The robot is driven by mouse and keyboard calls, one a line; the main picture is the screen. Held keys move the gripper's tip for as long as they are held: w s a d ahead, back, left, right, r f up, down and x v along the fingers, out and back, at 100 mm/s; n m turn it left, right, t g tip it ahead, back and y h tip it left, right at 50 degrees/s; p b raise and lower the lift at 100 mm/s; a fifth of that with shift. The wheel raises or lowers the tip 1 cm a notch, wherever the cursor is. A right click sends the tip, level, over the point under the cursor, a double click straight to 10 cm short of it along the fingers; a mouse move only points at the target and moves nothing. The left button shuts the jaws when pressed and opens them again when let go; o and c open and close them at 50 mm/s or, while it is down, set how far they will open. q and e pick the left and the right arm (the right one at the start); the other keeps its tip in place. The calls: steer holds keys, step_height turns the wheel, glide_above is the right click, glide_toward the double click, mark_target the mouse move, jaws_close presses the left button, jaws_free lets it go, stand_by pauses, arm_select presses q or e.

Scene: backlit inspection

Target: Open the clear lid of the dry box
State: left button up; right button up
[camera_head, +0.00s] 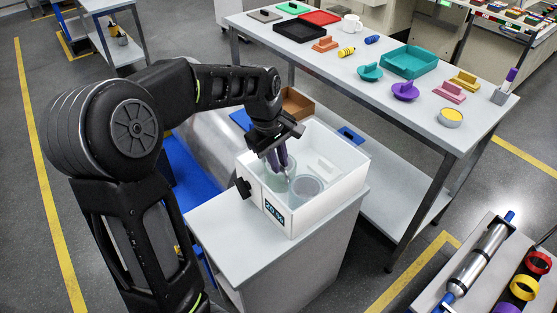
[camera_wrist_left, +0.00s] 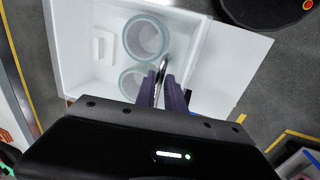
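The dry box (camera_head: 332,213) is a white box with a small display reading on its front, on a grey cabinet; it also shows in the left wrist view (camera_wrist_left: 72,60). Two round glass jars, one (camera_head: 308,187) plain in the head view, show inside. The clear lid is hard to make out, and I cannot tell its angle. My left gripper (camera_head: 280,168) points down over the box's left part. In the left wrist view, its purple fingers (camera_wrist_left: 162,82) are close together on a shiny metal handle (camera_wrist_left: 163,65). My right gripper is not in view.
A dark knob (camera_head: 243,187) sticks out at the box's left side. The cabinet top (camera_head: 240,233) is bare in front. A long table (camera_head: 410,135) with trays and coloured parts stands behind. A rack with a metal cylinder (camera_head: 480,257) is at lower right.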

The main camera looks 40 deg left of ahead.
arm_select(q)
jaws_close()
steer(key=shift+r, duration=0.1)
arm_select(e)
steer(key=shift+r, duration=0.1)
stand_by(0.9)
